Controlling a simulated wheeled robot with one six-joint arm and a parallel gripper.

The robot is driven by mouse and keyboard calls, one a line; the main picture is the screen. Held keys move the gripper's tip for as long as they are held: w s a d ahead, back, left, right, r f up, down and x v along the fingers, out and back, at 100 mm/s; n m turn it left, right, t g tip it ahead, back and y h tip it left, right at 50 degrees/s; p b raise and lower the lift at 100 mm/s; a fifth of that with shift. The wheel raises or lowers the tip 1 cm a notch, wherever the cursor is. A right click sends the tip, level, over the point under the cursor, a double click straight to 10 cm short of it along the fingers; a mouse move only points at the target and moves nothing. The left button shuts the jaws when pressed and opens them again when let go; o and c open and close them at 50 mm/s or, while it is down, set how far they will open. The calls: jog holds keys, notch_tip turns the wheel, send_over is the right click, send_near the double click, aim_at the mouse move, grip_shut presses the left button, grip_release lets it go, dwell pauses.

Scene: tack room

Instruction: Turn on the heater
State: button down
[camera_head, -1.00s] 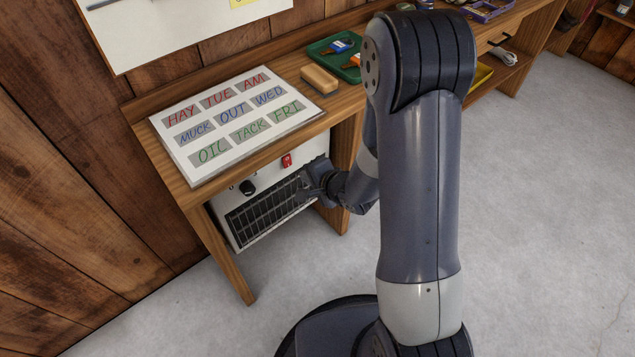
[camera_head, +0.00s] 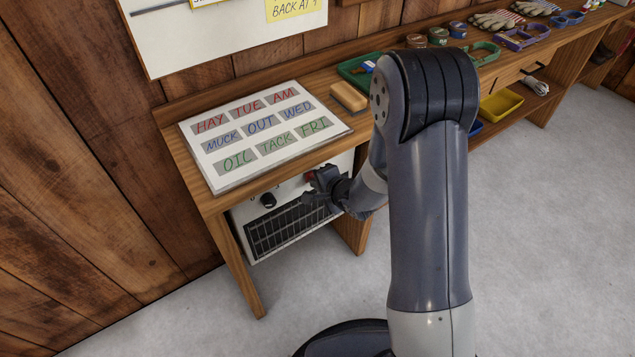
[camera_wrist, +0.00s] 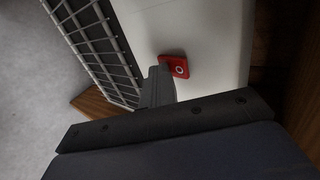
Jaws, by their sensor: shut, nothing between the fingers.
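The heater (camera_head: 286,230) is a white box with a dark grille, under the near end of the wooden bench. A black knob (camera_head: 268,200) is on its front panel. A red switch (camera_wrist: 174,66) with a pale round mark is on the white panel in the wrist view. My gripper (camera_wrist: 160,72) is shut and empty, its tips right beside the red switch; I cannot tell if they touch it. In the head view my gripper (camera_head: 311,186) is in front of the heater's upper right and hides most of the switch.
A board with word cards (camera_head: 222,182) lies on the bench top above the heater. The grey floor in front is clear.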

jog(key=shift+r, duration=0.15)
jog(key=shift+r+p, duration=0.75)
jog(key=shift+p, duration=0.25)
jog(key=shift+f, duration=0.1)
